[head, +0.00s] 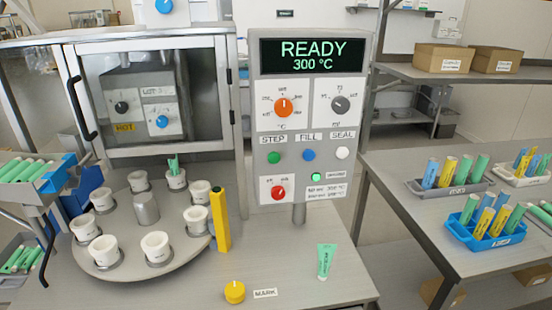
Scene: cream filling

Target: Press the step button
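The step button is the green round button (274,157) under the STEP label on the grey control panel (262,120). A blue button (309,154) under FILL and a white button (342,153) under SEAL sit to its right. The panel's display (314,55) reads READY 300 °C. Neither of my grippers shows in the head view, and nothing touches the buttons.
A round turntable (185,255) with several white cups stands at the left before a glass-doored cabinet. A yellow post (220,220) rises at its right edge. A green tube (326,261) and a yellow knob (235,292) are on the table. The right table (400,190) holds tube trays.

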